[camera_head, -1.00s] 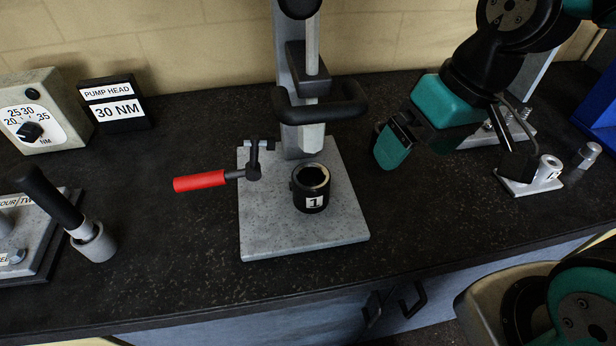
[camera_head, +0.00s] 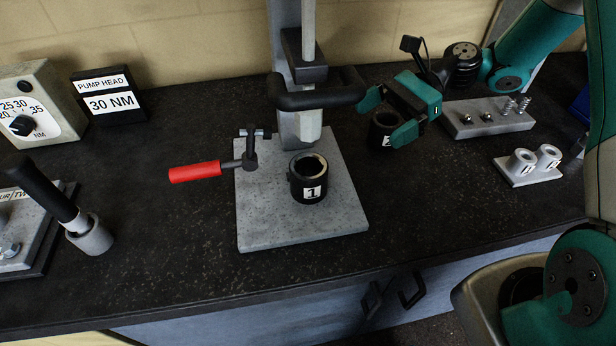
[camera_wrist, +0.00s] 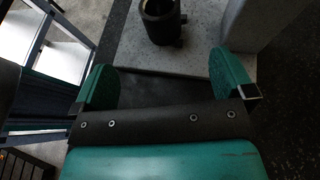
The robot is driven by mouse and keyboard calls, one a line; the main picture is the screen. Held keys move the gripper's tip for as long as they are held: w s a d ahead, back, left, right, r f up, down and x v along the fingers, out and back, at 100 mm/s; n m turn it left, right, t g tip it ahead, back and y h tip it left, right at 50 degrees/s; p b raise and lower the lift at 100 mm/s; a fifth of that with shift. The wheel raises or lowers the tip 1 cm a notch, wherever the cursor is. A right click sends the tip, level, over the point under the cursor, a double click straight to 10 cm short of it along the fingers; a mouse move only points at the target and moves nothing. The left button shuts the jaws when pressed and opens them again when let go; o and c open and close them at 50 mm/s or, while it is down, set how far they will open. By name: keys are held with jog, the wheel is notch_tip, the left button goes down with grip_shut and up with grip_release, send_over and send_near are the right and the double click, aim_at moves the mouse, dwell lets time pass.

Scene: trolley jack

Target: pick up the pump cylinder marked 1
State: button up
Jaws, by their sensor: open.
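The pump cylinder marked 1 (camera_head: 309,180) is a black, hollow cylinder with a white label. It stands upright on the grey base plate (camera_head: 262,222) of the press, and its side also shows at the top of the wrist view (camera_wrist: 160,22). My gripper (camera_head: 385,118) is open and empty, to the right of the plate and up from the cylinder in the head view. In the wrist view the cylinder lies beyond and between my two spread fingers (camera_wrist: 164,66), apart from them. Another black cylinder (camera_head: 382,135), its label apparently 2, stands partly hidden by my gripper.
The press's black handle (camera_head: 318,92) and upright column rise behind the cylinder. A red-handled lever (camera_head: 195,172) sticks out left of it. At right are a grey block with springs (camera_head: 487,118) and a small holder with pale sleeves (camera_head: 530,166). Bench front is clear.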

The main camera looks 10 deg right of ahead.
jog(key=p, duration=0.2)
send_near(309, 168)
jog(key=s+a, duration=0.1)
jog(key=a, duration=0.1)
jog(key=s+a+r, duration=0.1)
jog(key=s+a, duration=0.1)
jog(key=shift+s+a, duration=0.2)
jog(key=shift+a, duration=0.05)
jog(key=shift+p+x, duration=1.1)
jog(key=shift+x, duration=1.75)
jog(key=c, duration=1.7)
jog(key=shift+o, duration=0.2)
